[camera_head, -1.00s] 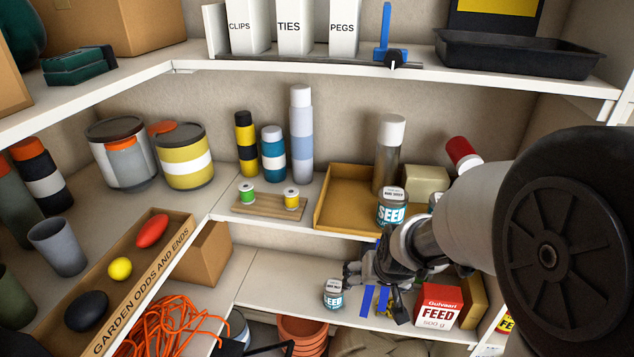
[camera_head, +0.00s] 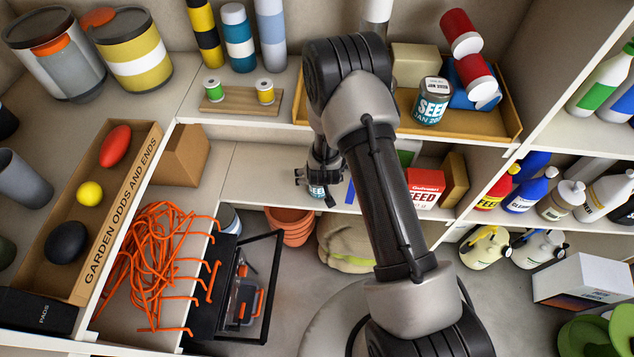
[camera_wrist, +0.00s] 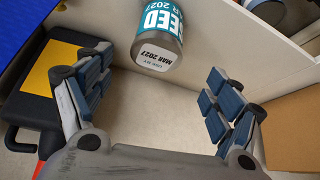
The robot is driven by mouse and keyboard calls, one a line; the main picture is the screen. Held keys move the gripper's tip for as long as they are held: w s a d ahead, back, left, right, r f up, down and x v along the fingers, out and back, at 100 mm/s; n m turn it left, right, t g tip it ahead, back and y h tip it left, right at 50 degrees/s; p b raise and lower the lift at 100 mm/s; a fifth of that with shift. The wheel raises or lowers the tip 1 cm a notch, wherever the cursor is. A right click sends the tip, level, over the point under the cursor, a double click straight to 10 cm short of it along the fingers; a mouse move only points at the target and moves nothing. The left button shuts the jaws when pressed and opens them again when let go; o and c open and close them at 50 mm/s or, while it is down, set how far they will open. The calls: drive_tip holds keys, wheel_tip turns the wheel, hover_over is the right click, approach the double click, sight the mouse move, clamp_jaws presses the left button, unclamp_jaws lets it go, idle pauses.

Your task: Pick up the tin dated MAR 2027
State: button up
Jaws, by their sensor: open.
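In the wrist view the tin dated MAR 2027 (camera_wrist: 160,33) is at the top centre, with a teal SEED label and a pale lid reading MAR 2027, upside down in the picture. My gripper (camera_wrist: 160,84) is open, with its padded fingers left and right. The tin is beyond the fingertips, not between the pads. In the head view my gripper (camera_head: 322,174) is at the lower shelf, and the tin (camera_head: 317,191) is mostly hidden by it. A second SEED tin (camera_head: 432,103), dated JAN, stands on the tray on the shelf above.
The upper shelf's edge and the ochre tray (camera_head: 482,128) lie above. A black and yellow object (camera_wrist: 55,80) is at left in the wrist view.

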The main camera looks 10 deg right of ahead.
drive_tip(key=b+x, duration=0.2)
drive_tip(key=x, duration=0.5)
drive_tip(key=shift+f, duration=0.25)
drive_tip(key=shift+b+x, duration=1.35)
drive_tip(key=shift+x, duration=1.3)
drive_tip(key=shift+d, duration=0.2)
drive_tip(key=shift+r, duration=0.1)
drive_tip(key=c, duration=1.3)
